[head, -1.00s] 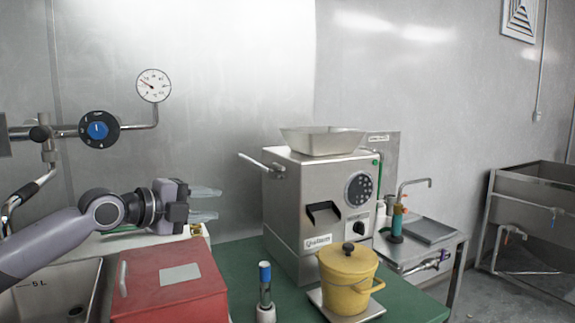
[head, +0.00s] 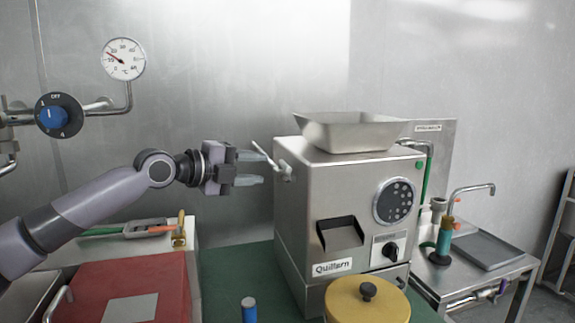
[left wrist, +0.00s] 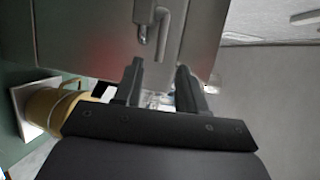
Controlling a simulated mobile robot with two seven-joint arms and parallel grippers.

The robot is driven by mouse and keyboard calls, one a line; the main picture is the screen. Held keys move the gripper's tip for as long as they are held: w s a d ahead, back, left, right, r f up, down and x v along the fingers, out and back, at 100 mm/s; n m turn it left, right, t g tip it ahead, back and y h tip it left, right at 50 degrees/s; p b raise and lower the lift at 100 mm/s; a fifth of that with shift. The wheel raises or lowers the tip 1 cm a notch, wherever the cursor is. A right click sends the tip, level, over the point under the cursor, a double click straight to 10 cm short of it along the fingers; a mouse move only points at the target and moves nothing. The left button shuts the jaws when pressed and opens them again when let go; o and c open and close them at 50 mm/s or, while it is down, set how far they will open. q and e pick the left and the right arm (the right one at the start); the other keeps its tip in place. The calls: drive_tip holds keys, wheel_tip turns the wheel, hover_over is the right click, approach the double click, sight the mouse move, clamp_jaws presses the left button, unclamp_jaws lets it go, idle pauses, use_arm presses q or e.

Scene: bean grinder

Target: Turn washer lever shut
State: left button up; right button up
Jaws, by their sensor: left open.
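A metal lever (head: 266,155) sticks out from the left side of the grinder (head: 345,215), angled up and left from its pivot. In the left wrist view a bent metal handle (left wrist: 175,35) lies against a grey metal wall, above the fingertips. My left gripper (head: 256,168) is open and empty, its fingertips just beside the lever in the head view. The open fingers (left wrist: 160,78) also show in the left wrist view; I see no contact. No lever is clearly labelled as the washer's. A small valve (head: 490,293) sits under the side table at the right. My right gripper is not in view.
A yellow lidded pot (head: 367,303) stands in front of the grinder. A side table (head: 505,262) with a tap (head: 472,190) is at the right. A dial (head: 58,116) and gauge (head: 124,60) are on the left wall.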

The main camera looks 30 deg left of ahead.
sight(284, 168)
use_arm(q)
drive_tip(key=p+x, duration=0.2)
drive_tip(key=x, duration=0.3)
drive_tip(key=shift+w+d, duration=0.15)
drive_tip(key=shift+w, duration=0.1)
drive_tip(key=shift+w+d+f, duration=0.15)
drive_tip(key=shift+w+d, duration=0.05)
drive_tip(key=shift+w, duration=0.35)
clamp_jaws()
